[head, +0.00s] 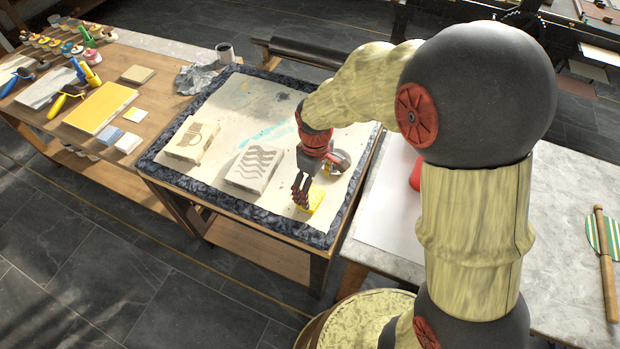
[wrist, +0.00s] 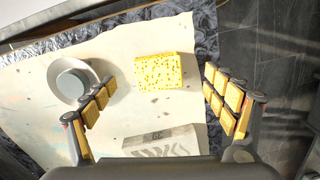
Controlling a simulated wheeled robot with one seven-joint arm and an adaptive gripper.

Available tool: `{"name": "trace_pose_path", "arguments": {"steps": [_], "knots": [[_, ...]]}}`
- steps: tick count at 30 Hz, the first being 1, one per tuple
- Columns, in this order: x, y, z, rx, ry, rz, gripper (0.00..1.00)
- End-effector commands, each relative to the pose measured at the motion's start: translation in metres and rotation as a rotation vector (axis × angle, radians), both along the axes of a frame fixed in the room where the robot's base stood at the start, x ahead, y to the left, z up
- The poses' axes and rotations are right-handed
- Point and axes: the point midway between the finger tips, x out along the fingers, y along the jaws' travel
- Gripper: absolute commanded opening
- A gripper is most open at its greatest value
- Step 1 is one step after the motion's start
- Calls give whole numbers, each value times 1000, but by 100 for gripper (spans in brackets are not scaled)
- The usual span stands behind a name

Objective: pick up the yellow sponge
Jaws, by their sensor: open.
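The yellow sponge (head: 316,200) lies flat on the cream sheet near the front right edge of the middle table in the head view. It is partly hidden there by my gripper (head: 301,195). In the wrist view the sponge (wrist: 158,71) is a speckled yellow block, fully visible. My gripper (wrist: 167,107) is open, with its padded fingers spread wide. The sponge shows between the fingers and a little ahead of them, nearer the right finger. Nothing is held, and I cannot tell the exact height above the sponge.
A round metal object (wrist: 72,82) stands left of the sponge in the wrist view, close to the left finger. A block with wavy lines (head: 258,168) and one with a cup picture (head: 192,140) lie left in the head view. A dark marbled border (head: 285,233) edges the table.

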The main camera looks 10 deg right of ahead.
Motion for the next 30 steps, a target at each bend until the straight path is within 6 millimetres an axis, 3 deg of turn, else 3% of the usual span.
{"name": "trace_pose_path", "arguments": {"steps": [11,22,30], "knots": [[7,1,-4,6,-21,114,86],[8,5,-36,6,-21,115,86],[10,10,-74,6,-21,113,86]]}}
